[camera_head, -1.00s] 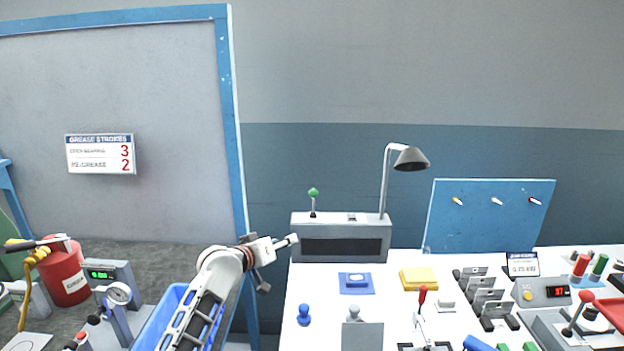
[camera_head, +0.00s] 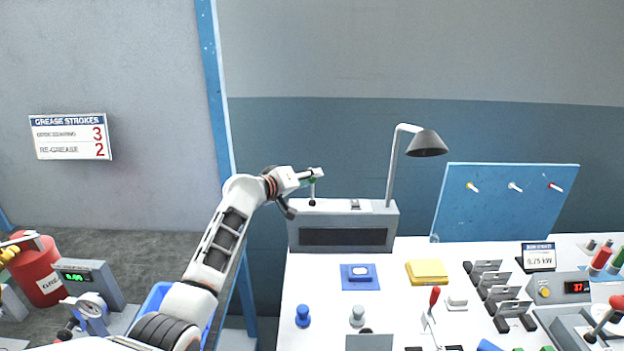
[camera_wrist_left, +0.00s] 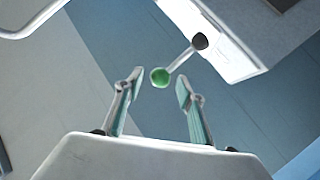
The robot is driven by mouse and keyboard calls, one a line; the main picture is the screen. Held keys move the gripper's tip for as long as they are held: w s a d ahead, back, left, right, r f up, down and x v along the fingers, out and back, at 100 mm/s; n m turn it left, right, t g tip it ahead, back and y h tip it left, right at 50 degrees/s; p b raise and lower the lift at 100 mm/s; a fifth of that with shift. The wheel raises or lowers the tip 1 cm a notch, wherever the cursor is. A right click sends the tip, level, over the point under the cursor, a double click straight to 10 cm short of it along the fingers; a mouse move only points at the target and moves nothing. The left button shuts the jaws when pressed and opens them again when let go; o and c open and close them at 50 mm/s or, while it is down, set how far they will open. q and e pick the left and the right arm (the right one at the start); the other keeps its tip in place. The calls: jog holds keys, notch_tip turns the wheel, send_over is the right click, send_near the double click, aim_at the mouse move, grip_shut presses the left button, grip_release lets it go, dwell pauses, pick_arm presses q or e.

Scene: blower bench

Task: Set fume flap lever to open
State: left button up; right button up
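The fume flap lever is a thin metal stem with a green ball knob (camera_wrist_left: 160,77), rising from a dark pivot on top of a grey box (camera_head: 345,236). In the head view its stem (camera_head: 312,195) stands roughly upright at the box's left end, and the knob is mostly hidden by my left gripper (camera_head: 314,174). In the left wrist view the left gripper (camera_wrist_left: 158,88) is open, with the green knob between its fingertips or just beyond them. Clear gaps show on both sides of the knob. My right gripper is in neither view.
A lamp (camera_head: 426,144) stands behind the box's right end. A blue pegboard (camera_head: 507,203) is at the back right. The air above the box's middle is free.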

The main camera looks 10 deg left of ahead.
pick_arm(q)
jog(key=shift+x, duration=1.25)
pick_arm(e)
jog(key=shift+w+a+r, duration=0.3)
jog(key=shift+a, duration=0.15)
pick_arm(q)
grip_shut()
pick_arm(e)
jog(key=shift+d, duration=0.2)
pick_arm(q)
jog(key=shift+b, duration=0.3)
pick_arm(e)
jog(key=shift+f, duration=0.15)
